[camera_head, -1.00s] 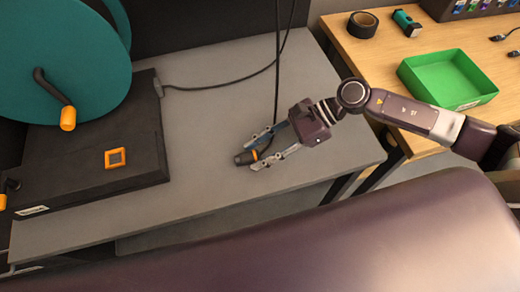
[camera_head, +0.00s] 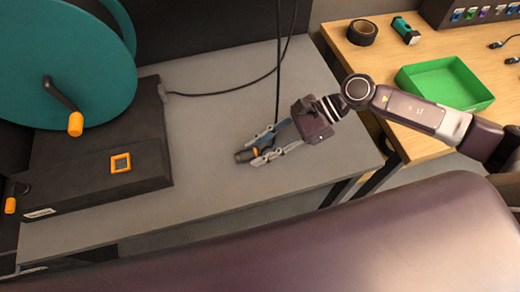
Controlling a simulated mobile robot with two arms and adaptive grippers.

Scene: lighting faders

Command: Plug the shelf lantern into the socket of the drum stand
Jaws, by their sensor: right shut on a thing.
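My right gripper (camera_head: 264,151) is over the grey table, its fingers pointing left. It is shut on a dark plug with an orange band (camera_head: 245,156), whose nose sticks out left past the fingertips. A black cable (camera_head: 278,75) hangs from above and runs down to the gripper. The lantern itself is not in view. The drum stand (camera_head: 60,175) is a black base at the left under a teal drum (camera_head: 55,75). Its orange-framed square socket (camera_head: 121,163) is on the low front part, left of the plug and apart from it. My left gripper is not in view.
The drum has an orange-handled crank (camera_head: 75,123). The grey tabletop (camera_head: 210,205) between stand and gripper is clear. A wooden table at the right holds a green tray (camera_head: 445,82) and black tape (camera_head: 362,32).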

